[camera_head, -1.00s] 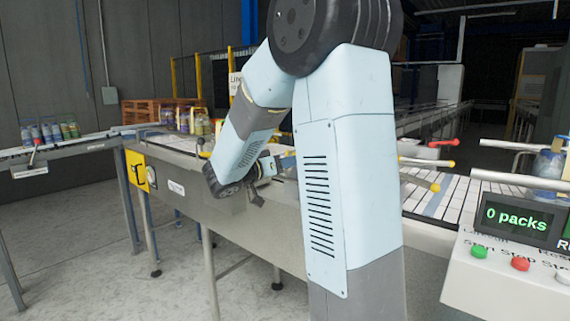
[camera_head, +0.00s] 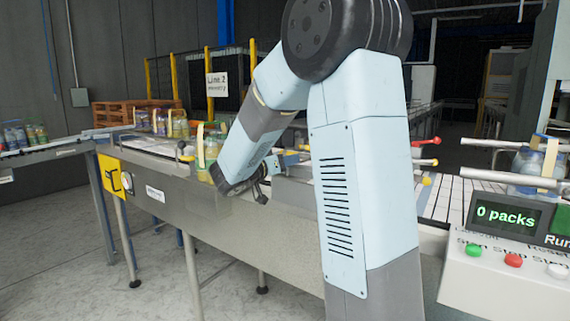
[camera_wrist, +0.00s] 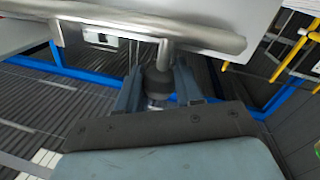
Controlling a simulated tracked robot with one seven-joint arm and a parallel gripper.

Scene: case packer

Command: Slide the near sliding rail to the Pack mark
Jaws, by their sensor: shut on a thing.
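My gripper (camera_head: 262,188) is at the near side of the conveyor machine, left of my own arm column in the head view. In the wrist view my gripper (camera_wrist: 157,90) has its two fingers closed on a dark round knob (camera_wrist: 158,72). The knob hangs on a short post below a grey metal bar, which looks like the near sliding rail (camera_wrist: 210,42). In the head view my arm hides most of this rail. I cannot make out a Pack mark in either view.
The grey machine side (camera_head: 180,205) runs across the front. Bundled packs (camera_head: 208,150) stand on the belt just left of my arm. A yellow box (camera_head: 115,178) sits on the machine's left end. At right are the control panel (camera_head: 490,265) and its "0 packs" display (camera_head: 508,216).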

